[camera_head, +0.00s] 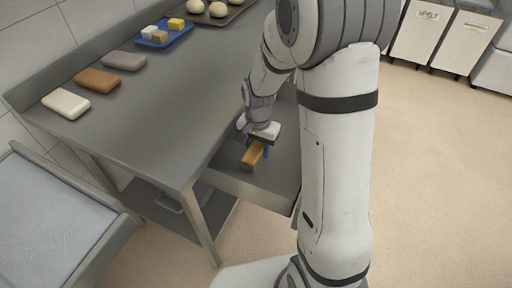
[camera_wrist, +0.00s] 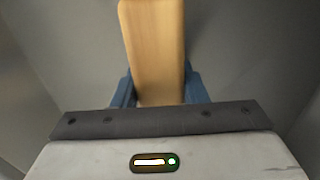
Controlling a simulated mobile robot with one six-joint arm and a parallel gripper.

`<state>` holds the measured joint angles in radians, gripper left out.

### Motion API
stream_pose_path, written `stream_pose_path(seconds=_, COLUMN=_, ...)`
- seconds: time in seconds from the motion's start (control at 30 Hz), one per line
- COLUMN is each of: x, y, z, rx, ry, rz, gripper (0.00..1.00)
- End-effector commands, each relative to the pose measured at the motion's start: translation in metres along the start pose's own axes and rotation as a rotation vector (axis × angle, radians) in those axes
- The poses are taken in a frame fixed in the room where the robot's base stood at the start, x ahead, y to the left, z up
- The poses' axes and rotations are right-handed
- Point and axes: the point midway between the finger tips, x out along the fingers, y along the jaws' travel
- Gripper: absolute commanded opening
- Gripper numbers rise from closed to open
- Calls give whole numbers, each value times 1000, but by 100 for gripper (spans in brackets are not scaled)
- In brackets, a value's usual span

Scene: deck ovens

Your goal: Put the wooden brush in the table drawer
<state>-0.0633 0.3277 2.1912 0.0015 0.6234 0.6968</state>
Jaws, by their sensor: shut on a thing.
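The wooden brush (camera_head: 252,155) is a tan wooden block in my gripper (camera_head: 258,145). In the wrist view the brush (camera_wrist: 155,45) runs away from my gripper (camera_wrist: 158,92), with a blue finger on each side of it. The table drawer (camera_head: 235,185) is pulled out from the table's right side, and its grey inside is open. The brush is over or inside the drawer, at its near part. I cannot tell whether it touches the drawer floor. My arm hides the far right part of the drawer.
The steel table (camera_head: 150,110) carries several blocks along its back edge, a blue tray (camera_head: 164,33) with small cubes, and a dark tray (camera_head: 235,14) with dough balls. White bins (camera_head: 425,35) stand at the upper right. The floor (camera_head: 430,180) on the right is clear.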

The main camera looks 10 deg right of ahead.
Motion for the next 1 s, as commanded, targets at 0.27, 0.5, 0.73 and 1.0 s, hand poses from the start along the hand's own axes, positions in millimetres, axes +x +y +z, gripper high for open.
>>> stream_pose_path(seconds=0.27, x=3, y=0, z=0, rx=-1, ry=0, rz=0, gripper=40)
stream_pose_path(seconds=0.5, x=2, y=0, z=0, rx=-1, ry=0, rz=0, gripper=60)
stream_pose_path(seconds=0.73, x=2, y=-1, z=0, rx=-2, ry=0, rz=0, gripper=61)
stream_pose_path(seconds=1.0, x=-28, y=-2, z=0, rx=-3, ry=4, rz=-3, gripper=61)
